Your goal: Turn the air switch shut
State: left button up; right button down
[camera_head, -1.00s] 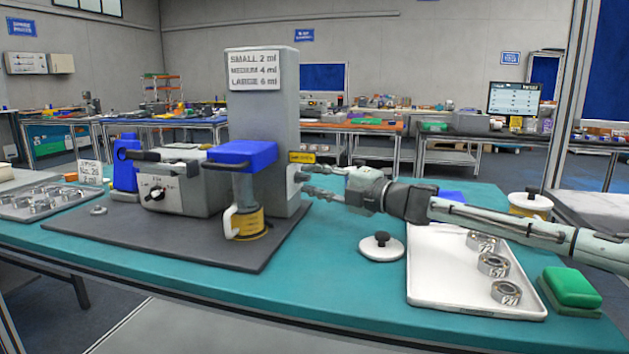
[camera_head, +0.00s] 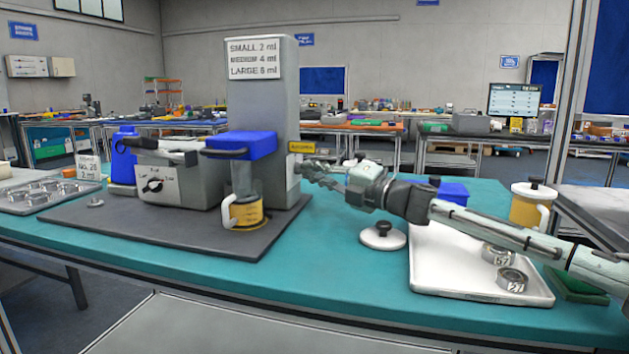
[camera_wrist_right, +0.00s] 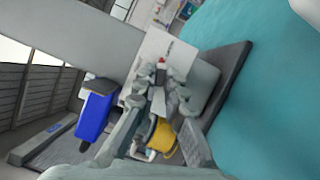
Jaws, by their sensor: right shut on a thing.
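The grey machine column (camera_head: 263,105) stands on a dark base plate, with a sign on its front. The air switch (camera_wrist_right: 160,66) is a small knob on the column's right side, beside a yellow label (camera_head: 302,148). My right gripper (camera_head: 305,172) reaches in from the right and is shut on the air switch at that side face. In the right wrist view the fingertips (camera_wrist_right: 159,86) close around the small knob, which they partly hide. How far the knob is turned cannot be made out. My left gripper is not in view.
A blue-topped unit with a yellow-banded cup (camera_head: 246,211) stands in front of the column. A white lid (camera_head: 383,236), a white tray (camera_head: 455,284) with metal rings, and a yellow pot (camera_head: 527,206) lie right. The teal table front is clear.

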dwell(0.3)
jog(key=c, duration=1.6)
grip_release()
jog(key=shift+r, duration=0.1)
